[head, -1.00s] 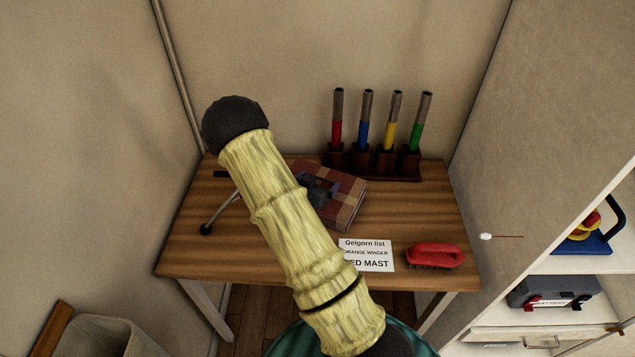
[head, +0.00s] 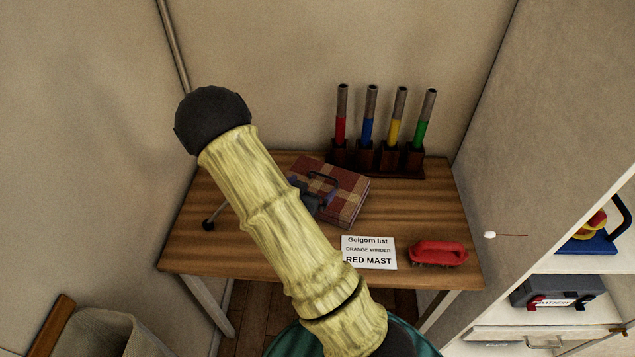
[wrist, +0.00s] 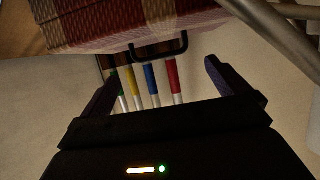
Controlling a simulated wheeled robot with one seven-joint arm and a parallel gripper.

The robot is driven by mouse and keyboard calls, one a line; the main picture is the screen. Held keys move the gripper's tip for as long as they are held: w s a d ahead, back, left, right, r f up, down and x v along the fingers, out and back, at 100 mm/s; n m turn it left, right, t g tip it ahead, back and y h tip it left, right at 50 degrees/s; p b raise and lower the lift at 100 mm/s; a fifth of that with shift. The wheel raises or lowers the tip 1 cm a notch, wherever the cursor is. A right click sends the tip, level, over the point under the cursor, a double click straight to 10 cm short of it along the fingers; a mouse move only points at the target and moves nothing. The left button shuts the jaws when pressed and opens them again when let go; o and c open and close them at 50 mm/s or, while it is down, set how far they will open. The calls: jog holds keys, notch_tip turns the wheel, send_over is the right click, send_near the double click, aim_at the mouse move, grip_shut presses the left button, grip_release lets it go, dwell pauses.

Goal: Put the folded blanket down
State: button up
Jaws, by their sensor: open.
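The folded blanket (head: 345,190) is a red, brown and tan checked bundle with a dark carry handle (head: 327,180). My gripper (wrist: 160,75) is open and holds nothing. In the head view my gripper (head: 309,196) is at the blanket's left side, partly hidden by my arm. I cannot tell whether a finger still touches the handle.
A rack (head: 385,160) of red, blue, yellow and green tubes stands behind the blanket. A white card (head: 369,253) reading "RED MAST" and a red brush (head: 438,253) lie at the front. Shelves (head: 570,262) stand at right; a grey bin (head: 110,335) is at lower left.

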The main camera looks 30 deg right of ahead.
jog(key=v, duration=0.4)
jog(key=shift+s+a+r, duration=0.15)
jog(key=shift+s+a, duration=0.1)
